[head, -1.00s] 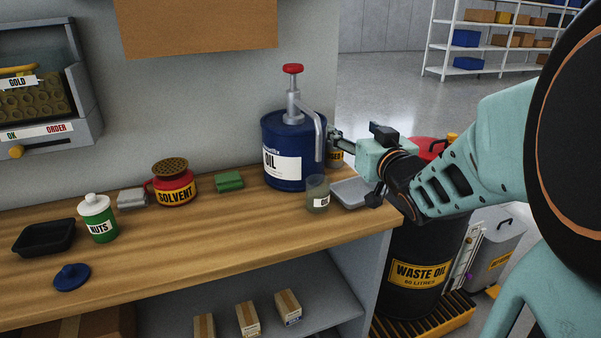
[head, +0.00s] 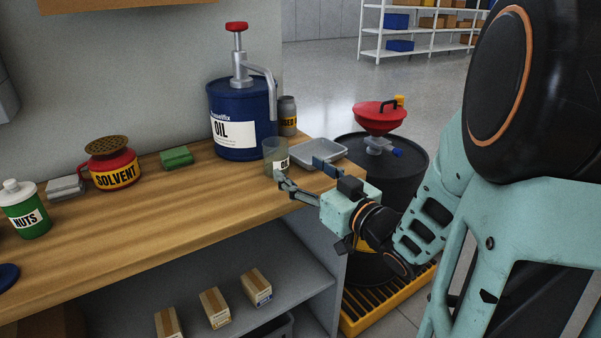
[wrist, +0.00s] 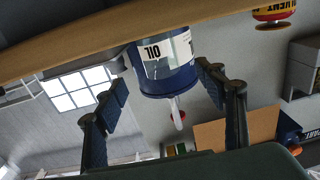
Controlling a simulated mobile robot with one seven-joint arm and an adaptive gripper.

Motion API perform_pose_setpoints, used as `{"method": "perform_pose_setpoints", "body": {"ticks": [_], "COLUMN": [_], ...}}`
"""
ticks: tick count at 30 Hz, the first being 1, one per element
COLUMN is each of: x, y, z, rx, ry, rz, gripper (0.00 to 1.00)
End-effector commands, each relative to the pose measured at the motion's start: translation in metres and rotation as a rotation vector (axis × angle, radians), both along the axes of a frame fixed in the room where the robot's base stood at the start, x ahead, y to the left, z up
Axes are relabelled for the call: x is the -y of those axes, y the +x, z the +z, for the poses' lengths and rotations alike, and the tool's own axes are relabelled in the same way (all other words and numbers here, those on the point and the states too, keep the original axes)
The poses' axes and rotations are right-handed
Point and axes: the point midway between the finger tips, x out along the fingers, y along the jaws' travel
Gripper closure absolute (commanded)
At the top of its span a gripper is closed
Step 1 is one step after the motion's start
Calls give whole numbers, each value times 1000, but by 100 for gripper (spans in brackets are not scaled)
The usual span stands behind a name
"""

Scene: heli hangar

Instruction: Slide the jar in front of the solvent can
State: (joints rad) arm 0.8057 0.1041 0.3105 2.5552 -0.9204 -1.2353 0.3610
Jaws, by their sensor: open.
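The jar (head: 270,156) is a small clear glass with a white label, upright at the front right of the bench, before the blue oil drum. The solvent can (head: 114,168) is red with a yellow band and a perforated brown top, standing well left of the jar near the wall. It also shows upside down in the wrist view (wrist: 272,14). My gripper (head: 303,171) is open and empty at the bench's right end, its left fingertip close to the jar's lower right. I cannot tell whether they touch. In the wrist view, I cannot clearly separate the jar from the drum.
The blue oil drum (head: 230,140) stands behind the jar, with a grey tray (head: 318,147) to the right. A green block (head: 176,157) lies between can and drum. A nuts bottle (head: 25,212) and grey block (head: 66,187) stand left. The bench front is clear.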

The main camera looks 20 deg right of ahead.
Motion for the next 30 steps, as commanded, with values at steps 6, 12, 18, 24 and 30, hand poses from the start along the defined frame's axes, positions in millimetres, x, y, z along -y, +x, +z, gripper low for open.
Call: {"method": "perform_pose_setpoints", "body": {"ticks": [6, 12, 18, 24, 30], "x": [-2, -14, -26, -34, -37], "y": [7, 35, 70, 93, 102], "z": [-1, -2, -2, -1, 0], "rx": [0, 1, 1, 1, -1], "ry": [-1, -1, 0, -1, 0], "rz": [1, 3, 2, 0, -1], "gripper": [36, 36, 36, 36, 36]}}
